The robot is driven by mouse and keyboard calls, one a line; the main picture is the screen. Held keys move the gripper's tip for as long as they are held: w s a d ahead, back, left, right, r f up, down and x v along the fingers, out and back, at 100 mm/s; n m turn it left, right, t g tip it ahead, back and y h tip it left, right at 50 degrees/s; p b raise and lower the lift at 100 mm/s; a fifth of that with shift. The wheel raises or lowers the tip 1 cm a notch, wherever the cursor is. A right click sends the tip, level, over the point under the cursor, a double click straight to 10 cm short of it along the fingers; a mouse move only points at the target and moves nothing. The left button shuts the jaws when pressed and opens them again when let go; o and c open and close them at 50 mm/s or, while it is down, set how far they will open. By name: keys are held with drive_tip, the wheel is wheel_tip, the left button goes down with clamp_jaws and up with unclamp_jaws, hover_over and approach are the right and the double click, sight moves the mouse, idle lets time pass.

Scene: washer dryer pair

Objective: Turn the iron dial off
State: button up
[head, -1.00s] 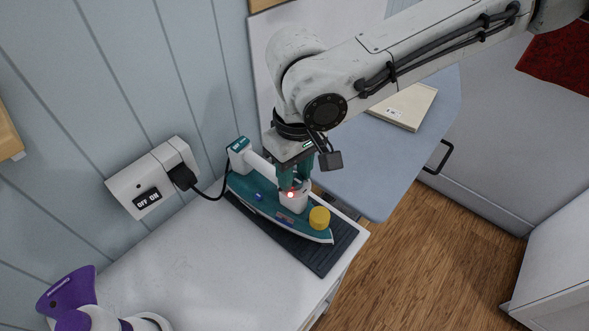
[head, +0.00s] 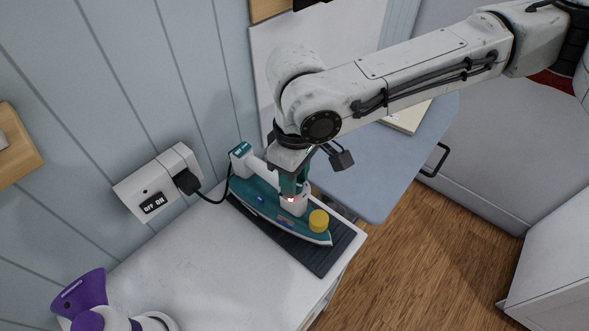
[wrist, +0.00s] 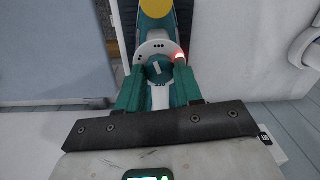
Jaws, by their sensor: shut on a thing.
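The teal and white iron (head: 262,201) lies flat on a dark mat (head: 325,262) on the white cabinet top. Its yellow cap (head: 318,221) is near the tip. My gripper (head: 293,191) reaches down to the front of the iron's handle. In the wrist view, its teal fingers (wrist: 158,76) are shut on the small teal dial (wrist: 157,68), one on each side. The dial carries a pale mark and sits in a white ring. A red light (wrist: 181,56) glows beside the right finger. In the head view the fingers hide the dial.
A wall socket (head: 160,183) with a plugged black cord stands left of the iron. A purple and white appliance (head: 88,300) is at the lower left. A blue ironing board (head: 375,175) is behind the arm, right of the cabinet.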

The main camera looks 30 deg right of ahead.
drive_tip(key=n+p, duration=0.2)
drive_tip(key=n, duration=0.2)
drive_tip(key=shift+n, duration=0.3)
drive_tip(key=n+p, duration=0.1)
drive_tip(key=n, duration=0.2)
drive_tip(key=shift+n, duration=0.3)
drive_tip(key=n, duration=0.4)
drive_tip(key=shift+n, duration=0.3)
drive_tip(key=n, duration=0.3)
drive_tip(key=shift+a+f+n+h, duration=0.1)
drive_tip(key=shift+n+h, duration=0.2)
drive_tip(key=n+b, duration=0.1)
drive_tip(key=n, duration=0.3)
drive_tip(key=shift+n, duration=0.3)
drive_tip(key=n+b, duration=0.1)
drive_tip(key=n, duration=0.2)
drive_tip(key=shift+n+b, duration=0.3)
drive_tip(key=n+b, duration=0.1)
drive_tip(key=n, duration=0.3)
drive_tip(key=shift+b, duration=0.35)
drive_tip(key=shift+n+b, duration=0.6)
drive_tip(key=shift+n, duration=1.2)
